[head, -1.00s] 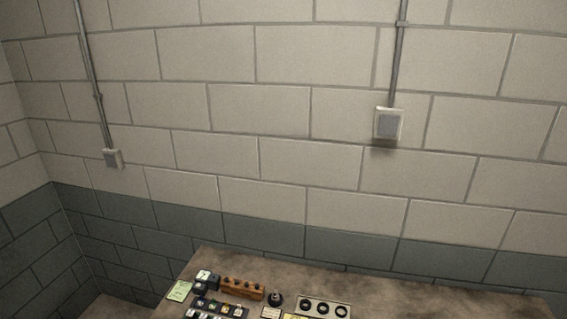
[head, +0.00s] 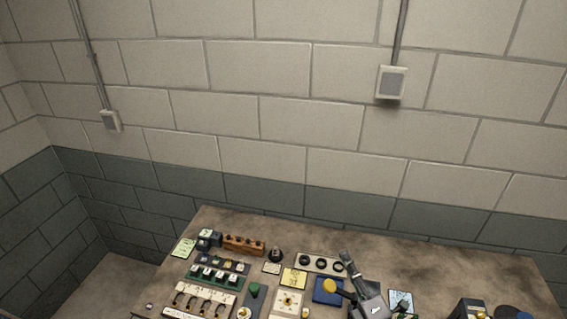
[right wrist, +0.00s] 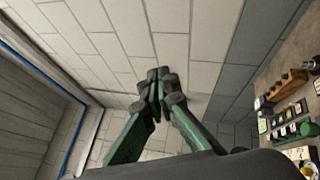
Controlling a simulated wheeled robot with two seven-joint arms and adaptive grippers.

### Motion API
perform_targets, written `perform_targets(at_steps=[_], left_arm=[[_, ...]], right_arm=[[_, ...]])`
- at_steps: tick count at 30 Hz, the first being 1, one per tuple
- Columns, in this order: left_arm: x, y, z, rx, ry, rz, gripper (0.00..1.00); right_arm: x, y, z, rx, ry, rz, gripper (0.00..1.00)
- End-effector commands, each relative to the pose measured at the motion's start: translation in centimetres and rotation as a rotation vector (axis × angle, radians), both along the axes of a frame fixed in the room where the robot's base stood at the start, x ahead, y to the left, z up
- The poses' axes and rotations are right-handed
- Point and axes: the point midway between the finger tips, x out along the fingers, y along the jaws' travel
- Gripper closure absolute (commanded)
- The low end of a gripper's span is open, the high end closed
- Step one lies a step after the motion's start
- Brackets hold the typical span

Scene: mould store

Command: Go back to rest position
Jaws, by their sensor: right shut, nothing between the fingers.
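My right gripper (head: 349,262) shows at the bottom of the head view, over the right-middle part of the bench. In the right wrist view its green and black fingers (right wrist: 158,88) meet at the tips, with nothing between them. They are clear of the bench (right wrist: 300,70), which lies to the right in that view. My left gripper does not show in either view.
A block wall (head: 300,140) stands behind. The bench's right rear is bare.

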Motion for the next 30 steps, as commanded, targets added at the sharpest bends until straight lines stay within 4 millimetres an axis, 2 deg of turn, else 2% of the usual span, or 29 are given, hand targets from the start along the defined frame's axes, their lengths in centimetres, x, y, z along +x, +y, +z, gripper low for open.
perform_targets(at_steps=[1, 3, 5, 6, 8, 12, 15, 18, 24, 30], left_arm=[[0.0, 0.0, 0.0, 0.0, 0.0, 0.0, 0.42], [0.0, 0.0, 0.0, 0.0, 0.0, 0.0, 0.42], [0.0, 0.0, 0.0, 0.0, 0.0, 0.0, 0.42], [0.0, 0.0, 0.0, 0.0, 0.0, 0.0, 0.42], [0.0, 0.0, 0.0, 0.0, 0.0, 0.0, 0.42], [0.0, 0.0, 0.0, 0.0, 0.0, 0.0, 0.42], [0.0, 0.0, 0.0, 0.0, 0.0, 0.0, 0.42], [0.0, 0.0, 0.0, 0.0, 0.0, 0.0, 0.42], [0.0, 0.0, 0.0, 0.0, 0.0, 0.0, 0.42], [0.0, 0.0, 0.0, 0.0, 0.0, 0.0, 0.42]], right_arm=[[0.3, -3.1, -1.8, 0.127, 0.097, -0.08, 1.0], [0.4, -7.3, -4.7, 0.302, 0.23, -0.191, 1.0], [-0.2, -10.4, -7.8, 0.444, 0.341, -0.284, 1.0], [-0.9, -12.3, -9.9, 0.534, 0.412, -0.347, 1.0], [-2.3, -14.7, -13.3, 0.667, 0.516, -0.439, 1.0], [-7.4, -18.5, -21.2, 0.949, 0.747, -0.652, 1.0], [-11.6, -19.6, -25.7, 1.111, 0.886, -0.789, 1.0], [-15.3, -19.8, -28.9, 1.227, 0.992, -0.896, 1.0], [-21.6, -19.2, -32.9, 1.392, 1.154, -1.068, 1.0], [-27.4, -17.8, -35.5, 1.516, 1.291, -1.222, 1.0]])
